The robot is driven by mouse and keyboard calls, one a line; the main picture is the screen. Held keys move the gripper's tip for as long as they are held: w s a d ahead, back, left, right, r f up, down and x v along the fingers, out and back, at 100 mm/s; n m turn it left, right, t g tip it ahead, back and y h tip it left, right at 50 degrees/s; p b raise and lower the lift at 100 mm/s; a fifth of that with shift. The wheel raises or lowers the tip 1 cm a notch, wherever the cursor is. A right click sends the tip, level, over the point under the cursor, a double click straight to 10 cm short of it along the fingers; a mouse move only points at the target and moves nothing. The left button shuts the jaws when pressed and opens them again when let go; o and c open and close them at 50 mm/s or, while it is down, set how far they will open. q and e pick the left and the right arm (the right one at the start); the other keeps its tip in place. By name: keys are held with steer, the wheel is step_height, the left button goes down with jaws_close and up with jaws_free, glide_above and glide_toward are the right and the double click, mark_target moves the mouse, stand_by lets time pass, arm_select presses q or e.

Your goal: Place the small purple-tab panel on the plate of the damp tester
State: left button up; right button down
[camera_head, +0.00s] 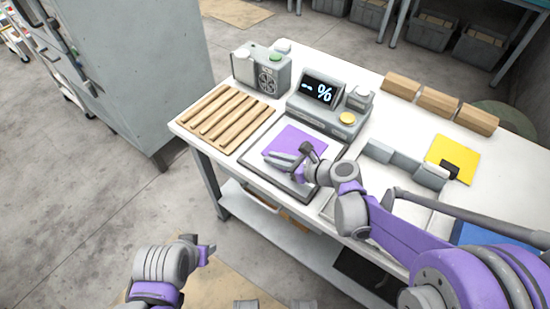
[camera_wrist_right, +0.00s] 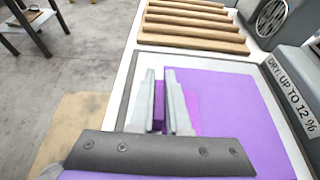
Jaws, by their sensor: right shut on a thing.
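The small purple panel (camera_head: 300,138) lies flat over the pale plate (camera_head: 256,149) of the damp tester (camera_head: 326,116). I cannot tell whether it touches the plate all over. In the right wrist view the panel (camera_wrist_right: 225,105) spreads to the right of the fingers, with its darker purple tab (camera_wrist_right: 158,110) between them. My right gripper (camera_head: 287,160) is shut on the tab; its fingers also show in the wrist view (camera_wrist_right: 165,100). The tester's screen shows dashes and a percent sign. My left gripper (camera_head: 207,249) is off the table at lower left, its fingers mostly hidden.
A slatted wooden rack (camera_head: 226,119) stands left of the plate. A grey device (camera_head: 262,72) with a green button is behind it. Several wooden blocks (camera_head: 438,102) line the back right. Grey blocks (camera_head: 404,164) and a yellow panel (camera_head: 453,157) lie to the right.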

steer(key=shift+f, duration=0.1)
steer(key=c, duration=0.9)
jaws_free()
steer(key=shift+s+d+r, duration=0.15)
steer(key=shift+d+r, duration=0.05)
steer(key=shift+r, duration=0.1)
steer(key=p+v, duration=0.1)
steer(key=v, duration=1)
steer(key=shift+s+d+r, duration=0.1)
steer(key=shift+s+d, duration=0.05)
steer(key=shift+d, duration=0.05)
